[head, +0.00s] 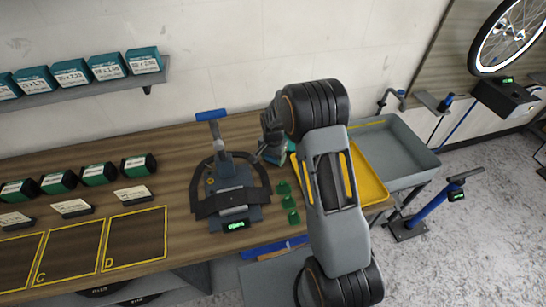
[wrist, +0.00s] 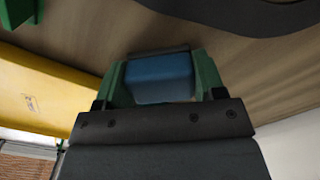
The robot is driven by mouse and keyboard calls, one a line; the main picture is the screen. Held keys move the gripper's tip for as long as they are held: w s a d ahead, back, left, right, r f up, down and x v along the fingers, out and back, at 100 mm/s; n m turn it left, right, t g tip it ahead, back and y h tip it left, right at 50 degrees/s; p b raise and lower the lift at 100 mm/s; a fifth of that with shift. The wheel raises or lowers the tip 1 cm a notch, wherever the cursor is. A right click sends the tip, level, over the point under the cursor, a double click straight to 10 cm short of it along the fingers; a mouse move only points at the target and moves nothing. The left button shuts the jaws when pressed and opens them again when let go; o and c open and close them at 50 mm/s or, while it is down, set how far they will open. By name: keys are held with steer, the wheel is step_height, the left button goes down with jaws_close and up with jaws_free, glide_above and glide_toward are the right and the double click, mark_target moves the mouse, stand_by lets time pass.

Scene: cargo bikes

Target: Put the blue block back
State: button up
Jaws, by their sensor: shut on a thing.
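In the wrist view, my gripper (wrist: 160,77) is shut on a blue block (wrist: 158,88), which sits between its two green fingers. A dark strip shows along the block's far edge. The brown bench top fills the view behind the block; I cannot tell whether the block touches it. In the head view, my arm hides most of the gripper and the block, over the bench (head: 165,145) near the yellow tray.
A yellow tray (head: 368,178) and a grey bin (head: 425,163) stand at the bench's right end. A black-and-grey fixture with a blue-handled post (head: 211,115) stands left of my arm. Several small green pieces (head: 289,202) lie beside it. Yellow-outlined squares (head: 135,240) are at left.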

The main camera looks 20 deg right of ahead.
steer(key=shift+f, duration=0.15)
steer(key=o, duration=1.1)
steer(key=shift+c, duration=0.2)
step_height(320, 180, up, 11)
steer(key=b, duration=0.2)
steer(key=s+r+n+t, duration=0.2)
steer(key=s+r+n, duration=0.1)
steer(key=s+r, duration=0.65)
steer(key=s+r+n+t, duration=0.2)
steer(key=s+n, duration=0.4)
steer(key=s, duration=0.7)
steer(key=shift+s+d+r+t, duration=0.15)
steer(key=shift+s+r+t, duration=0.05)
steer(key=shift+t, duration=0.1)
